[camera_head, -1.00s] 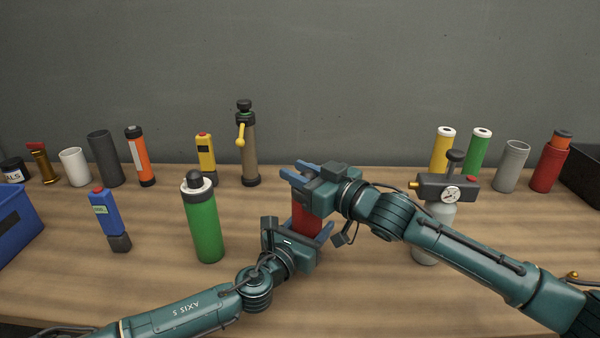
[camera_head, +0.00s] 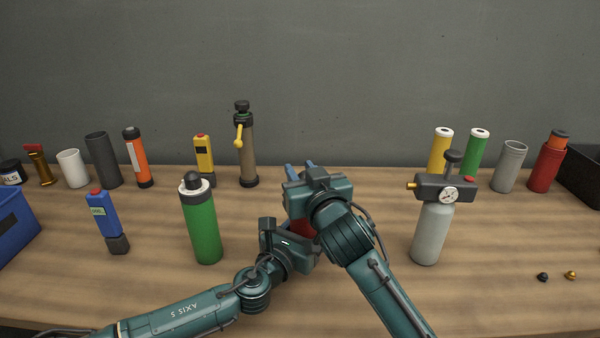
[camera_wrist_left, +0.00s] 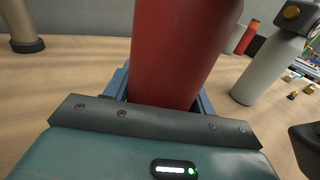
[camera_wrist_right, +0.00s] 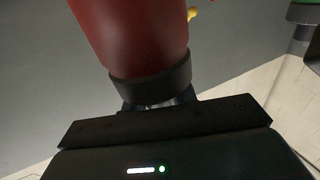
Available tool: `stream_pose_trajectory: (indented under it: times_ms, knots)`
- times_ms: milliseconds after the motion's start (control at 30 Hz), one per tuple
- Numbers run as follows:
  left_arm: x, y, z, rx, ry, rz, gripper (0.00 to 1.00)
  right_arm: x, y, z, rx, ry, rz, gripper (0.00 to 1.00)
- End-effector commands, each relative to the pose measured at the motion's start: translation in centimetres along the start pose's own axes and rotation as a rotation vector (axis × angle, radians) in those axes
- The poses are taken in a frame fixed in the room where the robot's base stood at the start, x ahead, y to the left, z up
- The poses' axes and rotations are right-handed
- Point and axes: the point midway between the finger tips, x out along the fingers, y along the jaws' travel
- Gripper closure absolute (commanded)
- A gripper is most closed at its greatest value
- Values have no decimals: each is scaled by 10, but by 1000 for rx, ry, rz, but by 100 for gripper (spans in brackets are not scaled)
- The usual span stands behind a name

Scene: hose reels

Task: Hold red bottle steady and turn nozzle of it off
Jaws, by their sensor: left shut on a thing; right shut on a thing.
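The red bottle (camera_head: 301,229) stands in the middle of the table, mostly hidden behind my grippers in the head view. My left gripper (camera_head: 300,236) is shut around its body; in the left wrist view the red body (camera_wrist_left: 180,50) sits between the blue fingers. My right gripper (camera_head: 302,173) is shut at the bottle's top, its fingers pointing away from me. In the right wrist view the red body (camera_wrist_right: 135,35) ends in a dark collar (camera_wrist_right: 152,84) right at the jaws. The nozzle itself is hidden by the right gripper.
A green bottle (camera_head: 203,228) stands left of my left gripper, and a grey bottle with a gauge (camera_head: 433,232) stands right of my right arm. A blue tool (camera_head: 107,220) is farther left. Several cylinders line the back wall. Two small knobs (camera_head: 543,277) lie at right.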

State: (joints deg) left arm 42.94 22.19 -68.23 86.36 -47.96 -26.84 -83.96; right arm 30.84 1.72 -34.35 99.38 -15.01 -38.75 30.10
Motion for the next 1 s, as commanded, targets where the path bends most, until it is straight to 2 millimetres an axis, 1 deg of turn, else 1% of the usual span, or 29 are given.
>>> stream_pose_trajectory:
  times_ms: [33,333,833,867,1000]
  knots:
    - [0,-2,-1,1,2,-4,76,0,-2,-2,9,3,24,95]
    - [-1,-2,-2,2,2,-5,76,0,2,-2,5,3,139,95]
    - [-1,-2,-2,3,3,-4,76,0,4,-1,1,0,163,95]
    - [-1,-2,-2,3,3,-4,76,0,4,-1,1,0,163,71]
    - [-1,-2,-2,2,3,-3,76,0,4,-1,0,0,162,60]
